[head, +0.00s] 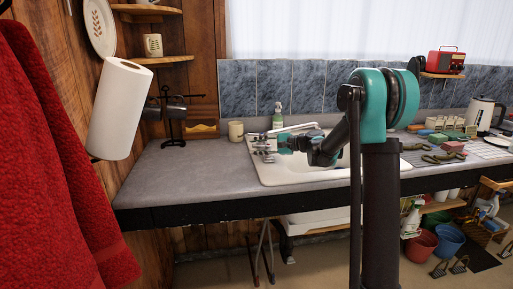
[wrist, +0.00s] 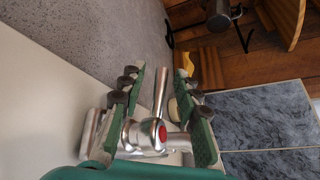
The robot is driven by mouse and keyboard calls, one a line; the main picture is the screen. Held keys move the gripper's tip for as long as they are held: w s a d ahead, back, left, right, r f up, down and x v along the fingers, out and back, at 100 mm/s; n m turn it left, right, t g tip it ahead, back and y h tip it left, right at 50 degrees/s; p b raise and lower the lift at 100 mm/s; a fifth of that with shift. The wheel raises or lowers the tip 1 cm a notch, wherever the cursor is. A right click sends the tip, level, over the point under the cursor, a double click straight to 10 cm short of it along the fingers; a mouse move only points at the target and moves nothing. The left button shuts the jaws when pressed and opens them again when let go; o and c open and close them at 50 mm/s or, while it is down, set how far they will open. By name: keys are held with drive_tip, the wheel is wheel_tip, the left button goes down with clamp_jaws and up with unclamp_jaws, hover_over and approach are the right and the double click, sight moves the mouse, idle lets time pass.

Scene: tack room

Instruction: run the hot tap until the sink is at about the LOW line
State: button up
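The white sink (head: 275,174) is set in the grey counter. Its inside is mostly hidden by my arm in the head view, and I cannot see a LOW line or the water level. My gripper (head: 262,147) is over the back left of the sink. In the wrist view my gripper (wrist: 160,92) is open, its green fingers with dark pads on either side of a chrome tap lever (wrist: 161,92). A red dot (wrist: 163,134) marks the hot tap's body. The lever stands between the fingers with gaps on both sides.
A mug rack (head: 173,125) is on the left. The counter's left part (head: 190,172) is clear. Sponges and brushes lie to the right.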

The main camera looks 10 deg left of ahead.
clamp_jaws()
idle(0.4)
